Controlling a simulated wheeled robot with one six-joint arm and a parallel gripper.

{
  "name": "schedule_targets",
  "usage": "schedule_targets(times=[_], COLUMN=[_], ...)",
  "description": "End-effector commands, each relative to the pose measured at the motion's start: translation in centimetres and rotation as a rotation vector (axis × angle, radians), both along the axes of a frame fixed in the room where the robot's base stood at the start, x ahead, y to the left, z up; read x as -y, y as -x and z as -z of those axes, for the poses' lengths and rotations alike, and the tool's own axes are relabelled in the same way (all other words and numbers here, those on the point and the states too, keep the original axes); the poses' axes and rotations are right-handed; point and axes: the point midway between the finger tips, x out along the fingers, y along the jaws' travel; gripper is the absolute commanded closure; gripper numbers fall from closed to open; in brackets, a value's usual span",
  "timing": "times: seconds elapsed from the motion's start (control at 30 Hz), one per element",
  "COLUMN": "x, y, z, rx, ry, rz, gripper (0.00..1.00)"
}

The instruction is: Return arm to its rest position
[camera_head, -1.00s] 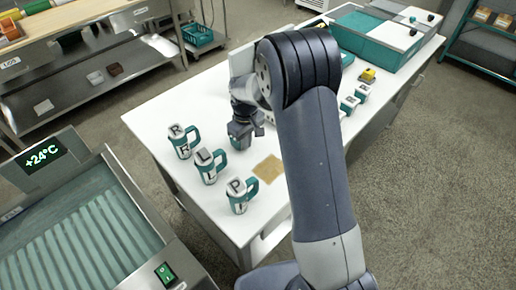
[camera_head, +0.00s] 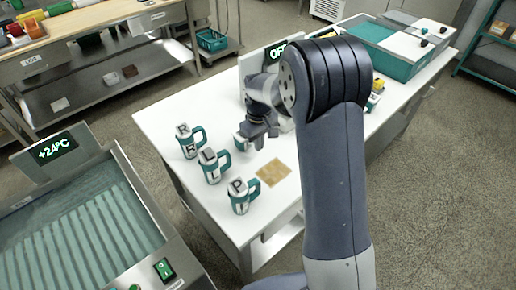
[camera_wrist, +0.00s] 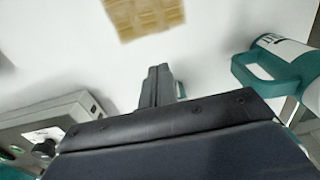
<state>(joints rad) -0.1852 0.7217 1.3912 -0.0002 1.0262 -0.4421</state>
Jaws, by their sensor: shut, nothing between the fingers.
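My arm reaches over the white table (camera_head: 165,118) from the front. My gripper (camera_head: 262,143) hangs above the table and is shut with nothing in it. In the wrist view the closed fingers (camera_wrist: 157,85) show against the white top. Three white-and-teal lettered mugs stand on the left part of the table: the R mug (camera_head: 186,143), the L mug (camera_head: 210,168) and the P mug (camera_head: 240,197). Another teal mug (camera_head: 240,143) is partly hidden behind my gripper. A tan square (camera_head: 273,172) lies beside them; it also shows in the wrist view (camera_wrist: 143,15).
A machine with an "OFF" display (camera_head: 277,51) stands behind my arm. Teal-and-white boxes (camera_head: 395,62) fill the far end. A water bath with a +24°C display (camera_head: 55,149) stands at left. The table's front left corner is clear.

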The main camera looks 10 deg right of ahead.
Motion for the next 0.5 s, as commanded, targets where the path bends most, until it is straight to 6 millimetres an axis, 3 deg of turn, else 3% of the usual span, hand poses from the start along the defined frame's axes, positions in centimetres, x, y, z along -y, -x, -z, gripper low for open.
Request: schedule_targets(times=[0.3, 0.5], x=[0.0, 0.0], y=[0.0, 0.1], z=[-5.6, -6.9], rx=[0.001, -0.002], ry=[-0.001, 0.000], rz=[-0.001, -0.001], gripper=[1.00, 1.00])
